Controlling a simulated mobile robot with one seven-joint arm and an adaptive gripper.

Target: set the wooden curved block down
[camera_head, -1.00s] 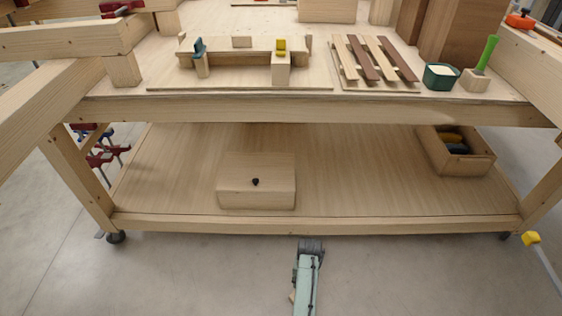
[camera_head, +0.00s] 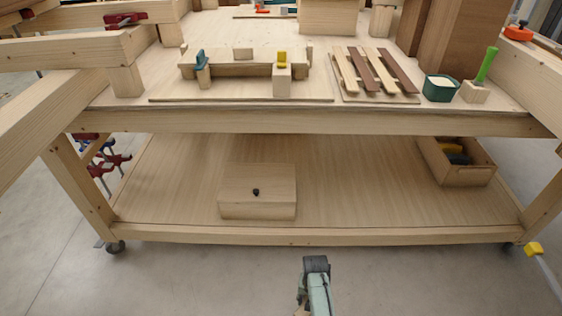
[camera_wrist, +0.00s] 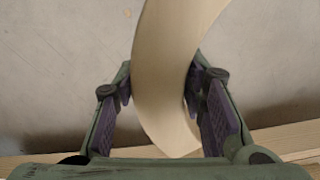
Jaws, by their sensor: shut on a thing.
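The wooden curved block (camera_wrist: 165,75) fills the middle of the wrist view, a pale bent piece running from the top edge down between the fingers. My gripper (camera_wrist: 165,95) is shut on it, with a dark pad on each side of the wood. The block's upper end is cut off by the picture edge. In the head view my arm's end (camera_head: 314,275) shows at the bottom centre, in front of the workbench. The block and the fingers cannot be made out there.
The workbench's lower shelf (camera_head: 360,195) holds a wooden box with a dark knob (camera_head: 257,198) and an open bin (camera_head: 460,175). The benchtop bears a jig (camera_head: 240,70), slats (camera_head: 375,72), a green tub (camera_head: 440,87) and clamps. The shelf's middle right is clear.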

